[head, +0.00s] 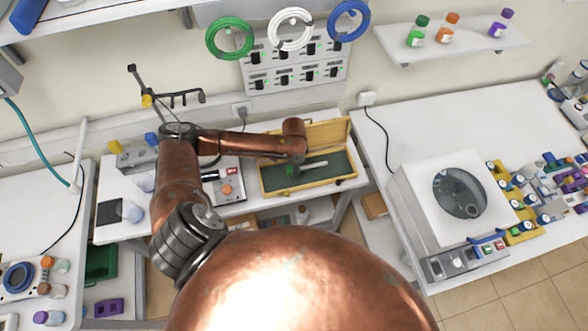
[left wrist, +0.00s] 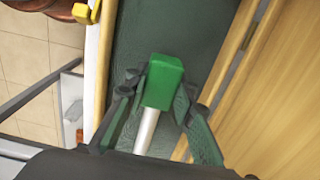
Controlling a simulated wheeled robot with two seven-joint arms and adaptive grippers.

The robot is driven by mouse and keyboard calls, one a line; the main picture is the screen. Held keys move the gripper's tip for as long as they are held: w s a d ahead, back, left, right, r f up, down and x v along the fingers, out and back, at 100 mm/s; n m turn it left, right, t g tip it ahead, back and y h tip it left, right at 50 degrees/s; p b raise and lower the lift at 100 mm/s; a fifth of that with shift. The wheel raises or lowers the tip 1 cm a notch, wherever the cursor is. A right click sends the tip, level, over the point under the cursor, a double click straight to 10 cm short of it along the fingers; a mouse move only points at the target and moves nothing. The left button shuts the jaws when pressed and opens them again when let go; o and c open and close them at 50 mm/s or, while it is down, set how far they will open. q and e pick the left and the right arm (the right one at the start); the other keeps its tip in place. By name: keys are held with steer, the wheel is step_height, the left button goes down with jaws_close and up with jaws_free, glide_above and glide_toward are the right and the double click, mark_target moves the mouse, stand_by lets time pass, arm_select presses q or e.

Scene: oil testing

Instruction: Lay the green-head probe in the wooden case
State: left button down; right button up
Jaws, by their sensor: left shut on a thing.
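The green-head probe has a green block head (left wrist: 164,82) and a pale rod (left wrist: 147,130), seen in the left wrist view. Its rod (head: 314,165) also shows in the head view, over the case's dark green lining. The wooden case (head: 310,187) is open on the middle bench, its lid raised at the back. In the left wrist view, its lining (left wrist: 150,35) lies behind the head. My left gripper (left wrist: 157,92) is shut on the green head, with a finger on either side. Whether the probe touches the lining is unclear. My right gripper is not in view.
A device with a red display (head: 227,186) stands left of the case. A white machine with a round window (head: 460,192) stands on the right bench. Coloured cable coils (head: 291,30) hang on the wall above. A gap separates the middle and right benches.

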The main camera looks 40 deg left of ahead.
arm_select(q)
steer(key=c, duration=1.6)
jaws_free()
steer(key=shift+o, duration=0.3)
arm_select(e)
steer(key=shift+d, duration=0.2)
arm_select(q)
steer(key=shift+r, duration=0.1)
step_height(320, 180, up, 12)
